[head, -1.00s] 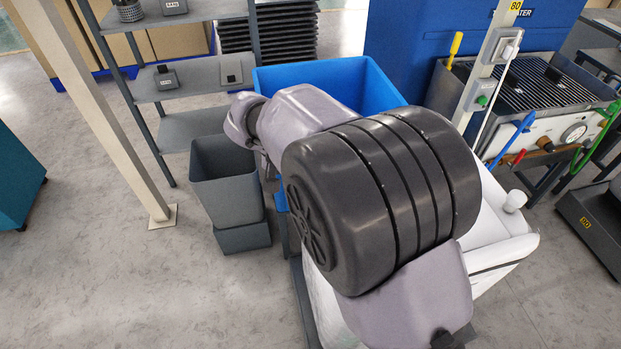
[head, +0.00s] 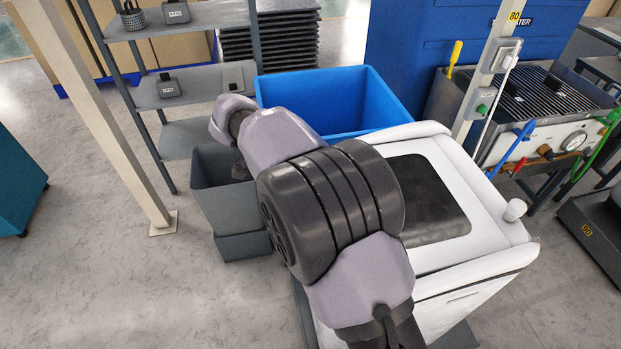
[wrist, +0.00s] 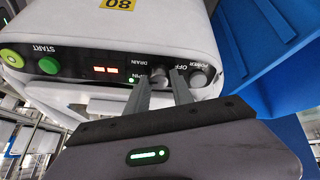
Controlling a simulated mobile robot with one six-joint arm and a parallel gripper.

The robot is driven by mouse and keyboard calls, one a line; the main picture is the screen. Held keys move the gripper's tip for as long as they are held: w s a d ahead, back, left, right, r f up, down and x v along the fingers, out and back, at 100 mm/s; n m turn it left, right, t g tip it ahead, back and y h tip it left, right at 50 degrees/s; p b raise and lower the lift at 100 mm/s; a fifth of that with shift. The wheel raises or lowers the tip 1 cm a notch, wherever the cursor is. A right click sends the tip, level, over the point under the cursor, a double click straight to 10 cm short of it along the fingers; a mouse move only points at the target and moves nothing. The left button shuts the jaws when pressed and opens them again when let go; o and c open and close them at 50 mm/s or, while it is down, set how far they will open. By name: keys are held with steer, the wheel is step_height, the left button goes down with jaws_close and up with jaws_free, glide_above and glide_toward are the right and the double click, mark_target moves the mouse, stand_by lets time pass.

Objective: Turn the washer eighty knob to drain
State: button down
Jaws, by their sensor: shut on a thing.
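The white washer (head: 490,205) with a dark top panel stands right of my arm in the head view. The knob (wrist: 158,73) by the DRAIN and OFF marks sits between my fingertips. My gripper (wrist: 160,80) is shut on this knob. The fingers partly cover the knob and the lettering, so its pointer direction cannot be told. The head view does not show the panel or fingertips clearly.
A blue bin (head: 335,100) stands behind the washer, and a grey bin (head: 228,205) stands left of my arm. A post (head: 158,180) rises farther left. Floor at lower left is clear.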

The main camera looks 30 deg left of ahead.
steer(key=m+g+p, duration=0.1)
steer(key=m, duration=0.3)
steer(key=shift+m+h+p, duration=0.3)
steer(key=shift+m+p, duration=0.1)
steer(key=shift+w+m+g+p, duration=0.1)
steer(key=shift+m+g+p, duration=0.5)
steer(key=shift+m, duration=1.2)
steer(key=shift+f, duration=0.1)
steer(key=c, duration=1.1)
jaws_free()
